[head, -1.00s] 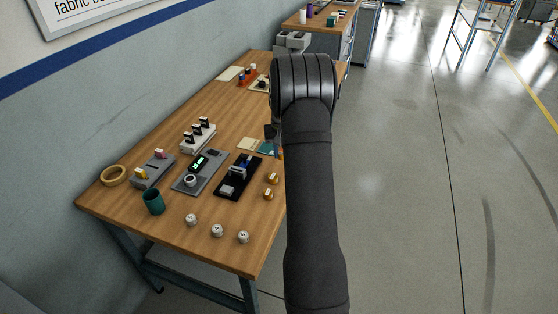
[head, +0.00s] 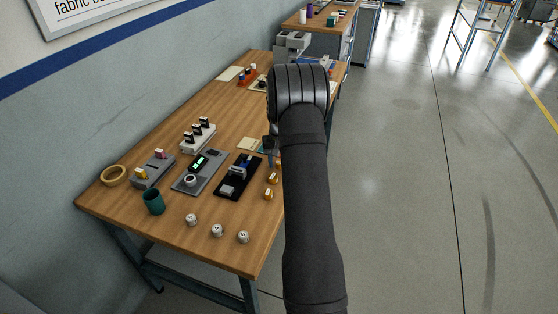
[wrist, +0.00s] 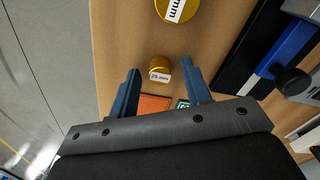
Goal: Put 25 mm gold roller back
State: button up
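A small gold roller (wrist: 160,70) with a white "25 mm" label stands on the wooden table in the wrist view. My gripper (wrist: 161,72) is open, its blue fingers on either side of this roller with visible gaps. A larger gold roller (wrist: 175,6) with a label ending in "mm" is cut off at the top of the wrist view. In the head view two gold rollers (head: 272,178) (head: 268,194) stand near the table's right edge; I cannot tell which is the 25 mm one. My gripper there is mostly hidden by my arm.
A black tray (head: 228,190) with a blue-and-grey device lies left of the rollers. An orange pad (wrist: 152,103) and a teal item lie by the fingers.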

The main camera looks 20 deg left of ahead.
jog(key=shift+r, duration=0.1)
notch_tip(320, 180, up, 12)
dwell(0.6)
notch_tip(320, 180, down, 12)
jog(key=shift+f, duration=0.1)
notch_tip(320, 180, up, 2)
jog(key=shift+r, duration=1)
